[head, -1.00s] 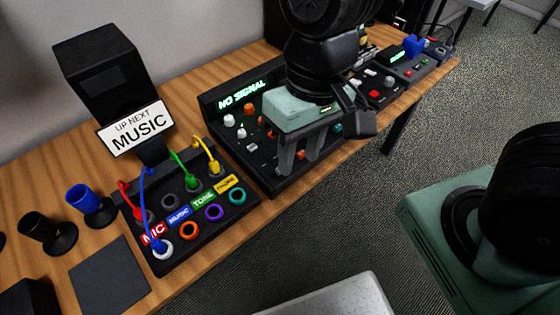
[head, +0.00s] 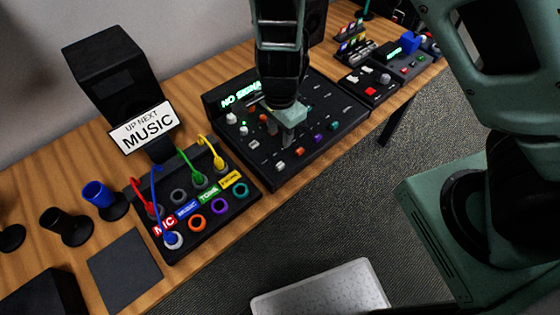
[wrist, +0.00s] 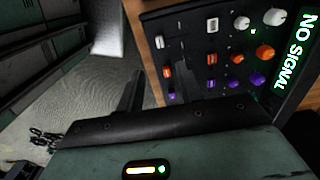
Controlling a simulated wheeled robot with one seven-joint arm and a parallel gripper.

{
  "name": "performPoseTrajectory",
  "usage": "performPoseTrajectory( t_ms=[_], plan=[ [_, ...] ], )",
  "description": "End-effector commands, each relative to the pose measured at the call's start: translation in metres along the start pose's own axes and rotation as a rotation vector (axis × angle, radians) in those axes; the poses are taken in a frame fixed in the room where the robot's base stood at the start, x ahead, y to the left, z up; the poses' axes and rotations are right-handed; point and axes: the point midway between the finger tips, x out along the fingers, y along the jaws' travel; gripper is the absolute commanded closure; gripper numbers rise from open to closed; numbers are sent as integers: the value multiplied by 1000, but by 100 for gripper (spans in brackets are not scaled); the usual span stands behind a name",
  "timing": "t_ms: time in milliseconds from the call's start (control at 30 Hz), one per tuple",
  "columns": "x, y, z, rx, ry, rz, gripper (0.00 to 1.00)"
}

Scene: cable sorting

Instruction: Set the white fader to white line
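The white fader (head: 255,143) is a small white cap on the black mixer (head: 268,178). In the wrist view the white fader (wrist: 212,25) shows near the mixer's upper part, in line with two white knobs. The white line cannot be made out clearly. My gripper (head: 289,142) hangs above the middle of the mixer, to the right of the white fader and apart from it. In the wrist view my gripper (wrist: 160,82) has its two dark fingers spread, with nothing held between them. It hides part of the mixer in the head view.
Orange and purple controls lie beside the white ones, including an orange fader (wrist: 211,59). A patch box (head: 205,224) with coloured cables stands left of the mixer. A sign (head: 143,127) reading MUSIC stands behind it. Another black panel (head: 368,89) is to the right.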

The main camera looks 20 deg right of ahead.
Motion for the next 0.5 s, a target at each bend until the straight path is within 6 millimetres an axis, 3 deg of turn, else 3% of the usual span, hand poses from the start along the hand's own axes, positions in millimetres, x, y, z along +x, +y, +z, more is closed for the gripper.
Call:
performPoseTrajectory(
  t_ms=[100, 500],
  plan=[
    [29, 1, -1, 3, 1, 4, 64],
    [108, 1, 0, 1, -1, 3, 64]
  ],
)
